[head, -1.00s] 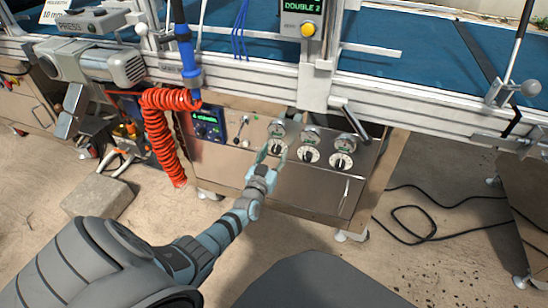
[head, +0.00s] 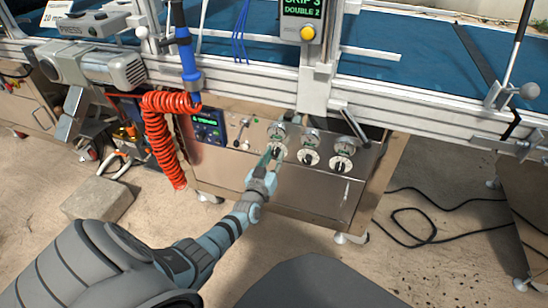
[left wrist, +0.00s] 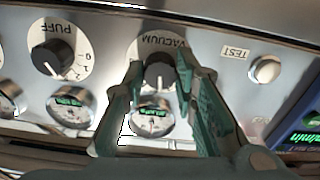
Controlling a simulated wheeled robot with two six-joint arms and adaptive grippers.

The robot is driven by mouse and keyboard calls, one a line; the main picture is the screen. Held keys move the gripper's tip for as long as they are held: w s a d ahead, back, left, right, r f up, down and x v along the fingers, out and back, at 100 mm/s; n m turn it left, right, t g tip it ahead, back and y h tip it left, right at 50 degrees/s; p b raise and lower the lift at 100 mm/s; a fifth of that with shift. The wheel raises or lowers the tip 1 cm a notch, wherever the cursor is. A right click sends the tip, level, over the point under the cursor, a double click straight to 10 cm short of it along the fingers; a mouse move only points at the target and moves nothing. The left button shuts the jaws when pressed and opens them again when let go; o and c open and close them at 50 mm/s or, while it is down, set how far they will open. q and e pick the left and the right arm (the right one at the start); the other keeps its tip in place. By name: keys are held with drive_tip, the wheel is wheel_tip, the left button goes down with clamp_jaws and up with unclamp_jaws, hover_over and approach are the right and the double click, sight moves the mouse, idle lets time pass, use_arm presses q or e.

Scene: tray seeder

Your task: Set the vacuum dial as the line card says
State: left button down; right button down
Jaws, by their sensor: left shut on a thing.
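The control panel carries a row of three dials with gauges above them. In the left wrist view the picture is upside down, and the vacuum dial (left wrist: 160,72) has a black knob on a white plate marked VACUUM. My left gripper (left wrist: 160,75) has its fingers on either side of that knob, shut on it. In the head view my left gripper (head: 273,158) reaches the leftmost dial (head: 278,153) and partly covers it. The vacuum gauge (left wrist: 152,118) shows a lit green readout, too small to read. The line card is not clearly identifiable. My right gripper is not in view.
The puff dial (left wrist: 54,57) is beside the vacuum dial, and a third dial (head: 340,163) is at the right. A test button (left wrist: 266,70) and a display (head: 207,125) are on the other side. A coiled red hose (head: 165,130) hangs left of the panel.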

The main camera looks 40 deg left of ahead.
use_arm(q)
drive_tip(key=shift+n, duration=2)
drive_tip(key=c, duration=1.3)
unclamp_jaws()
